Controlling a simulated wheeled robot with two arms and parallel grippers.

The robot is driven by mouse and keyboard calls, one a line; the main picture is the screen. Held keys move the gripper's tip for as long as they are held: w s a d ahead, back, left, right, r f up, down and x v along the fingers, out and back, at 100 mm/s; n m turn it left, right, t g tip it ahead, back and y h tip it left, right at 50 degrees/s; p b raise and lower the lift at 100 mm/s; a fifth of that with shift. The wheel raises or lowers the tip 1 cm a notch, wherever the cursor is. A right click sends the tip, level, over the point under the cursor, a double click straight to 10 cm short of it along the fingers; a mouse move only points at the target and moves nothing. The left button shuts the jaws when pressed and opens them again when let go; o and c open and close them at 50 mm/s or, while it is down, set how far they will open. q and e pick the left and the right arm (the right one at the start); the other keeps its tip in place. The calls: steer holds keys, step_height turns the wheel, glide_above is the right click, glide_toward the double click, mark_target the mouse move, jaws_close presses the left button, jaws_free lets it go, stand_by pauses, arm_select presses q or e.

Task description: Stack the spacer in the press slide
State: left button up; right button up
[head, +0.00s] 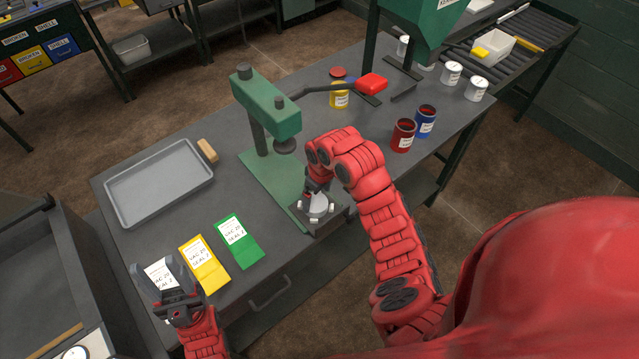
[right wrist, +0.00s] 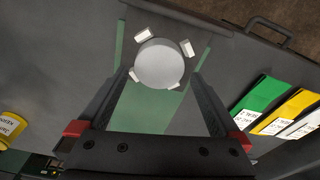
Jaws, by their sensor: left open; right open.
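A round pale grey disc (head: 318,206), which looks like the spacer, sits on the dark press slide (head: 325,224) at the front of the green press (head: 270,110). White blocks stand around it. In the right wrist view the disc (right wrist: 160,63) lies amid the blocks, just beyond my open fingertips. My right gripper (head: 314,193) is over the slide, open, pointing down; its fingers (right wrist: 161,80) also show in its wrist view, either side of the disc. Whether they touch it I cannot tell. My left gripper (head: 160,272) is open and empty above the table's front left.
A grey tray (head: 110,195) lies at the left. White, yellow (head: 204,264) and green packets (head: 238,242) lie along the front edge. Red (head: 403,136) and blue cans (head: 426,122) stand to the right. The press lever has a red handle (head: 371,83).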

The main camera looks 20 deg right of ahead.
mark_target(320, 206)
step_height(320, 206, up, 8)
steer(key=p, duration=0.2)
steer(key=shift+s+d+r, duration=0.2)
steer(key=shift+s+d, duration=0.05)
steer(key=shift+s, duration=0.2)
